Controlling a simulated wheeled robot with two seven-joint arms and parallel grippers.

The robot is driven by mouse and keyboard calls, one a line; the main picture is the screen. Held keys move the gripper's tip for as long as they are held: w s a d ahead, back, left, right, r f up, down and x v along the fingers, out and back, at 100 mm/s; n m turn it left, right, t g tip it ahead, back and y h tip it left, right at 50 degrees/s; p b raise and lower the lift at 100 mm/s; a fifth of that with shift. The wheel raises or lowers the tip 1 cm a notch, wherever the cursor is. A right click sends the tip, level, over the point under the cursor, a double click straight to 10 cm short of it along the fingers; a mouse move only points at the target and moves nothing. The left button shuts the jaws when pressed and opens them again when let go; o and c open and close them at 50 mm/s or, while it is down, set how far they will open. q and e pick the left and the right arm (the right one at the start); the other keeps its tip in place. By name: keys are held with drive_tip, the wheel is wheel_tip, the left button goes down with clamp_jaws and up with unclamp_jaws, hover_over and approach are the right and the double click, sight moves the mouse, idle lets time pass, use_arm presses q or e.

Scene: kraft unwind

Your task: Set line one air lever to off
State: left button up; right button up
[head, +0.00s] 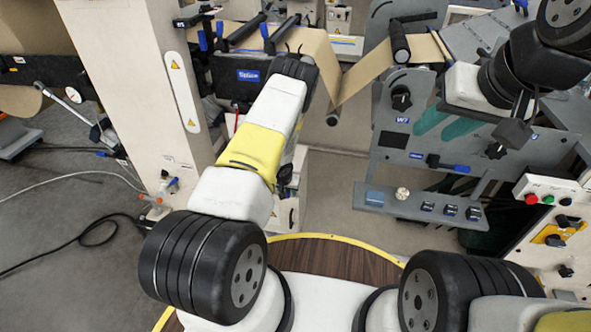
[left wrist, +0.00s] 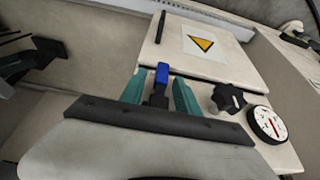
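In the left wrist view, a small lever with a blue tip (left wrist: 162,74) and dark stem stands in front of a pale cabinet. The teal fingers of my left gripper (left wrist: 158,85) are on either side of it, apart, with visible gaps to the lever; contact is not clear. In the head view my left arm reaches up the middle and its wrist hides these fingers and the lever. My right gripper (head: 447,122) has its teal fingers apart and empty, in front of a grey machine panel. I cannot read any on or off mark by the lever.
A black knob (left wrist: 228,98) and a round gauge (left wrist: 267,125) sit just right of the lever. A yellow warning sign (left wrist: 201,44) is on the cabinet. A kraft paper web (head: 325,60) runs close beside my left wrist. A button shelf (head: 415,208) lies below my right gripper.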

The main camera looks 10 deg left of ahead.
use_arm(q)
clamp_jaws()
idle(1.4)
